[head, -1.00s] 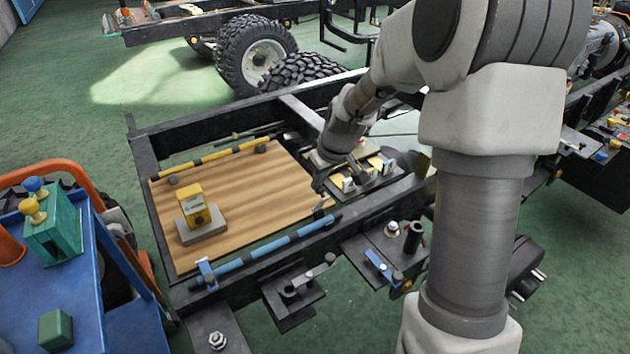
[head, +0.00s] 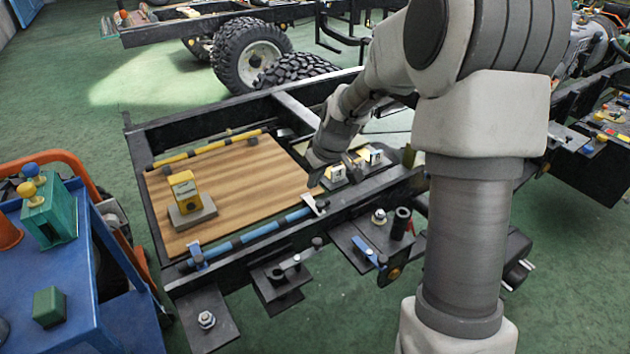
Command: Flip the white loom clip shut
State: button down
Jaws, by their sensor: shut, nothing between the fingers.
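The white loom clip (head: 313,204) is at the right end of the blue hose (head: 262,230), on the near rail of the black frame. It is small, and its flap seems to stick up at an angle rather than lie flat around the hose. A blue clip (head: 197,256) sits at the hose's left end. My gripper (head: 315,182) is just behind and above the white clip, pointing down. Its fingers are dark, small and shut, with nothing seen between them. I cannot tell whether they touch the clip.
A yellow box (head: 185,187) stands on a grey base on the wooden panel (head: 240,180). A yellow-banded hose (head: 205,150) runs along the far rail. Blocks with white faces (head: 374,154) stand right of my gripper. Brackets with bolts (head: 290,272) jut from the near rail.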

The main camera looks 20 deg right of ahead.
jog(key=shift+r, duration=0.1)
jog(key=shift+r+p, duration=0.55)
jog(key=shift+r, duration=0.15)
notch_tip(320, 180, up, 5)
jog(key=p, duration=0.4)
jog(key=s+d+f+b, duration=0.1)
jog(key=s+f, duration=0.3)
jog(key=s, duration=0.5)
jog(key=shift+d+f, duration=0.4)
jog(key=shift+d, duration=0.5)
jog(key=shift+r, duration=0.1)
